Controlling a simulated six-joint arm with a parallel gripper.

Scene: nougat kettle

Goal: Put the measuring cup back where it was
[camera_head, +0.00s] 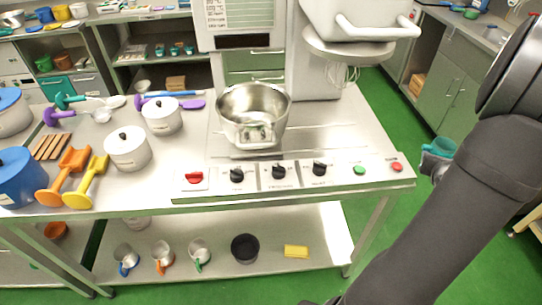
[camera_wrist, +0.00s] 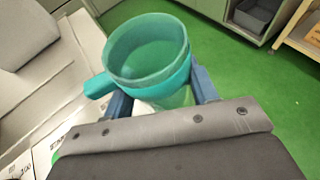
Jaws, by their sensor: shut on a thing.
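A teal, see-through measuring cup (camera_wrist: 148,75) with a side handle at its left is between the two blue fingers of my gripper (camera_wrist: 162,95) in the wrist view. My gripper is shut on it. The cup's mouth faces up and it looks empty. In the head view the teal cup (camera_head: 438,149) is at the right, beyond the right edge of the steel table (camera_head: 335,125), above the green floor. Much of my gripper is hidden by my arm there.
A steel kettle (camera_head: 253,108) sits on the table before the mixer (camera_head: 345,30), behind a knob panel (camera_head: 290,176). White pots (camera_head: 128,150), a blue pot (camera_head: 18,180) and scoops (camera_head: 85,185) crowd the left. The lower shelf holds metal cups (camera_head: 162,252), a black pot (camera_head: 244,248) and a yellow sponge (camera_head: 296,252).

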